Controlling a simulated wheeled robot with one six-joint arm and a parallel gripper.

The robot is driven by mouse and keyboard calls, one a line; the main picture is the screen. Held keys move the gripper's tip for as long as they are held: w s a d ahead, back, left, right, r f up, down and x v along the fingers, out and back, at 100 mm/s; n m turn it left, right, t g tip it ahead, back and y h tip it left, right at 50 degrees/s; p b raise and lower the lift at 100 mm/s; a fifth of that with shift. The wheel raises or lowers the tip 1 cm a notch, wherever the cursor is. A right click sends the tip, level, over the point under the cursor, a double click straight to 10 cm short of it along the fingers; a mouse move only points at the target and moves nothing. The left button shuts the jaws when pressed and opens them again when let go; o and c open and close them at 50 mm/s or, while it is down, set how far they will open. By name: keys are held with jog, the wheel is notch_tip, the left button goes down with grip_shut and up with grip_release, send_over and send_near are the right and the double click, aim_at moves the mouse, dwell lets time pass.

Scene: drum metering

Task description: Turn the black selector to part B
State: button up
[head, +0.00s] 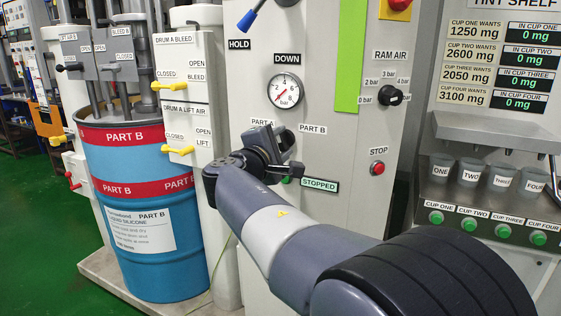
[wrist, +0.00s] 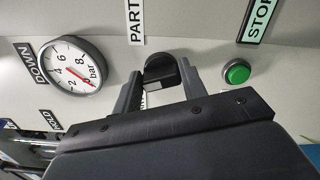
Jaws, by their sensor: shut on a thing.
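The black selector (wrist: 163,70) stands out from the pale panel in the wrist view. My gripper (wrist: 160,82) is shut on it, with one finger on each side. A pale patch shows on the selector's near face, but I cannot tell exactly which label it points to. In the head view my gripper (head: 284,152) is at the panel just under the PART A label (head: 262,122) and the PART B label (head: 313,129). There it hides most of the selector. In the wrist view the upper PART label (wrist: 134,20) is cut off by the frame.
A pressure gauge (head: 285,90) sits above the selector. A green button (wrist: 237,72) and the STOPPED display (head: 319,185) are just below it. A red stop button (head: 377,168) and the ram air knob (head: 391,95) are to the right. A blue drum (head: 140,210) stands left.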

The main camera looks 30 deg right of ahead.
jog(key=m+b, duration=0.3)
jog(key=b, duration=0.1)
jog(key=f+m+b, duration=0.1)
jog(key=m+b, duration=0.2)
jog(key=b, duration=0.1)
jog(key=shift+m, duration=0.3)
jog(key=m+b, duration=0.4)
jog(key=shift+b, duration=0.3)
jog(key=shift+r+m+b, duration=0.1)
jog(key=shift+m+b, duration=0.75)
jog(key=shift+m, duration=0.25)
jog(key=o, duration=1)
jog(key=shift+r, duration=0.1)
jog(key=shift+a, duration=0.1)
jog(key=p+v, duration=0.1)
jog(key=v, duration=0.9)
jog(key=shift+s+a, duration=0.25)
